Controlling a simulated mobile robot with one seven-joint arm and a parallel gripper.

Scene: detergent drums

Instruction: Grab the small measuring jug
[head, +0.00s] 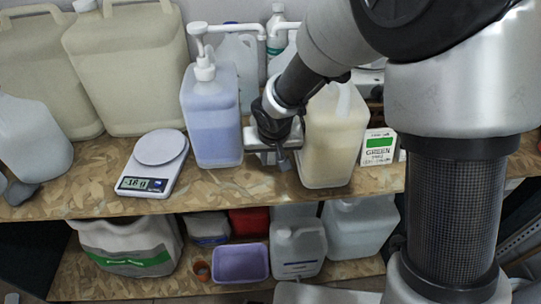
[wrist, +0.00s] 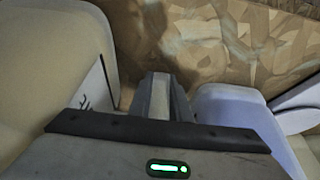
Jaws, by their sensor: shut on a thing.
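My gripper (head: 282,158) is low over the wooden shelf, between a blue-filled pump bottle and a beige jug. In the wrist view its fingers (wrist: 162,98) are shut on a narrow pale-grey thing (wrist: 160,92), of which only a slim strip shows. I cannot make out a whole measuring jug; the gripper and wrist hide most of what is held. Whether the held thing touches the shelf is unclear.
The blue-filled pump bottle (head: 212,120) stands close left, and the beige jug (head: 331,140) close right. A white scale (head: 150,165), large beige canisters (head: 130,65) and a green-labelled box (head: 378,147) share the shelf (head: 235,183). A purple tub (head: 240,263) sits below.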

